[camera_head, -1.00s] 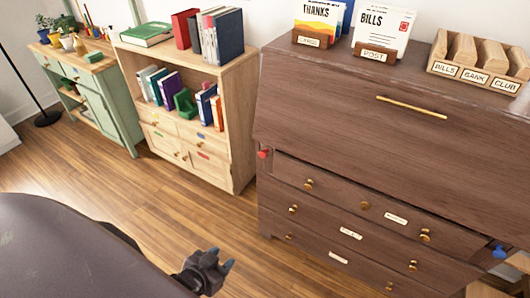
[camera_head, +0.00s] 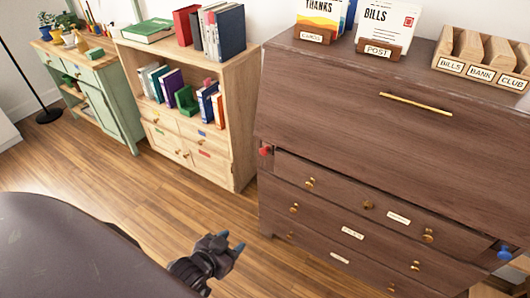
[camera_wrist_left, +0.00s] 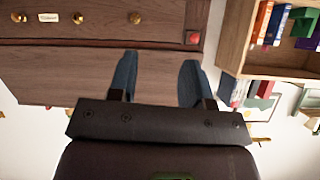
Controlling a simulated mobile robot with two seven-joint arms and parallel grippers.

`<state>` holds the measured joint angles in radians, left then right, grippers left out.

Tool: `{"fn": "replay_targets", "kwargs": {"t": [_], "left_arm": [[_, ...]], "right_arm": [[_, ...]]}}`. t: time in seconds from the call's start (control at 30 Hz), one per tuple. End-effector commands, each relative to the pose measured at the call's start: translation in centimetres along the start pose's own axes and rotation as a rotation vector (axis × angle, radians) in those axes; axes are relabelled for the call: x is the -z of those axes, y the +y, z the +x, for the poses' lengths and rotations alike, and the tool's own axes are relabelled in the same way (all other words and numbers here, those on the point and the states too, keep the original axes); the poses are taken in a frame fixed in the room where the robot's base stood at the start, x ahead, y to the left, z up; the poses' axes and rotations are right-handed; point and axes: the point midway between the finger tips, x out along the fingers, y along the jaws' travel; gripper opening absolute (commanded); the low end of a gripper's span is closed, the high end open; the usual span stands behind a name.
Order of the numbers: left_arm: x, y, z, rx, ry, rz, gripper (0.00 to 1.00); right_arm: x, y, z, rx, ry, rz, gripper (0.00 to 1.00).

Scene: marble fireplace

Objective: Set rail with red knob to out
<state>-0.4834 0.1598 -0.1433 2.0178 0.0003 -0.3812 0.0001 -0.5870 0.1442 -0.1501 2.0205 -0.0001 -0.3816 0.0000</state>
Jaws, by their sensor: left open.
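The red knob (camera_head: 266,151) is at the left end of the dark wooden desk (camera_head: 350,130), just under the slanted front panel and beside the top drawer. Its rail looks tucked in against the desk. My left gripper (camera_head: 228,243) is open and empty, in front of the desk, lower than the knob and apart from it. In the left wrist view, the two blue fingertips (camera_wrist_left: 158,66) are spread apart. The red knob (camera_wrist_left: 193,38) shows there beyond the right-hand fingertip, against the desk front. My right gripper is not in view.
A blue knob (camera_head: 504,253) is at the desk's right end. Drawers with brass knobs fill the desk's lower front. A light wooden bookcase (camera_head: 225,140) stands to the left, with a green cabinet (camera_head: 113,110) beyond it. The wooden floor (camera_head: 150,200) before the bookcase is clear.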

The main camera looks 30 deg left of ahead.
Motion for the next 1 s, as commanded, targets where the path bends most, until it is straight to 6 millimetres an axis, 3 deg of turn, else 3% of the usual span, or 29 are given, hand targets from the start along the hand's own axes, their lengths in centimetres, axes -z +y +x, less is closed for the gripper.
{"fn": "replay_targets", "kwargs": {"t": [0.03, 0.13, 0.5, 0.8, 1.0], "left_arm": [[0.3, -0.3, 2.1, -0.002, 0.019, 0.018, 0.45], [1.4, -1.5, 5.7, 0.005, 0.054, 0.053, 0.45], [6.0, -7.3, 17.8, 0.056, 0.245, 0.038, 0.45], [8.3, -12.1, 23.4, 0.059, 0.401, -0.134, 0.45], [7.9, -14.2, 23.6, 0.027, 0.474, -0.289, 0.45]], "right_arm": [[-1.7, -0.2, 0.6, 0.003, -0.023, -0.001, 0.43], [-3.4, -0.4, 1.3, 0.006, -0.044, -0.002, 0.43], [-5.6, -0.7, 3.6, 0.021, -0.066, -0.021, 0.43], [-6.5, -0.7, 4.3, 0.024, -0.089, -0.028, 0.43], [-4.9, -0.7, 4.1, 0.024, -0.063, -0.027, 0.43]]}}
